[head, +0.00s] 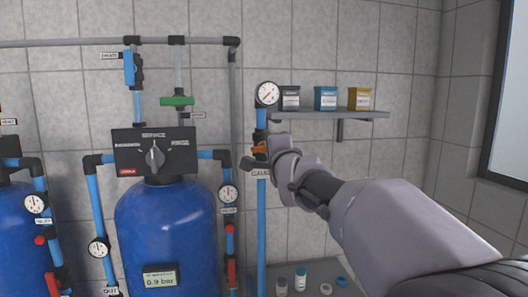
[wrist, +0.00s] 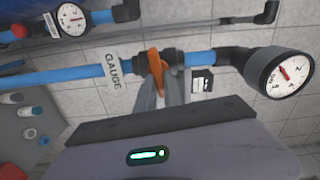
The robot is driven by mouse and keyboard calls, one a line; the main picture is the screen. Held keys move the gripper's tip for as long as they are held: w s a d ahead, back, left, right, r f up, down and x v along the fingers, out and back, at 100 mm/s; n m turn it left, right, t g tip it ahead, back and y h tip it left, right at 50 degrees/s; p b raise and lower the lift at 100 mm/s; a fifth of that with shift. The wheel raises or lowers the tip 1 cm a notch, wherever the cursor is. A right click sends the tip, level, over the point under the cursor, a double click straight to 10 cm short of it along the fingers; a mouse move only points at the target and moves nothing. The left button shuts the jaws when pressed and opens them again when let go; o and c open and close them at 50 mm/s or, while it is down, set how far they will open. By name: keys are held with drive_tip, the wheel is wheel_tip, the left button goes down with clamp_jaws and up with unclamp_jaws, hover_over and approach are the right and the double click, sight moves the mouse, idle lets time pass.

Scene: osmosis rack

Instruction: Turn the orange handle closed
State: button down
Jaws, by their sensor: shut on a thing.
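The orange handle (head: 259,149) sits on the valve of the blue vertical gauge pipe (head: 261,220), below a round gauge (head: 267,94). In the wrist view the orange handle (wrist: 155,64) lies roughly crosswise to the blue pipe (wrist: 60,74), slightly tilted. My gripper (wrist: 160,88) is shut on the handle, its grey fingers reaching up to it. In the head view my gripper (head: 270,151) comes from the right and hides part of the valve. The "GAUGE" label (wrist: 113,69) is beside the valve; the gauge (wrist: 281,74) is at the right.
A shelf (head: 335,114) with several small boxes is right of the gauge. A blue tank (head: 167,235) with a black selector panel (head: 125,150) and pipes stands left. Small bottles and caps lie on a low grey surface (head: 318,272) below. The tiled wall is close behind.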

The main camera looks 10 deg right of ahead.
drive_tip(key=shift+m, duration=0.6)
drive_tip(key=c, duration=1.5)
unclamp_jaws()
drive_tip(key=shift+w, duration=0.15)
drive_tip(key=shift+o, duration=0.2)
drive_tip(key=s, duration=1.7)
drive_tip(key=shift+s, duration=0.3)
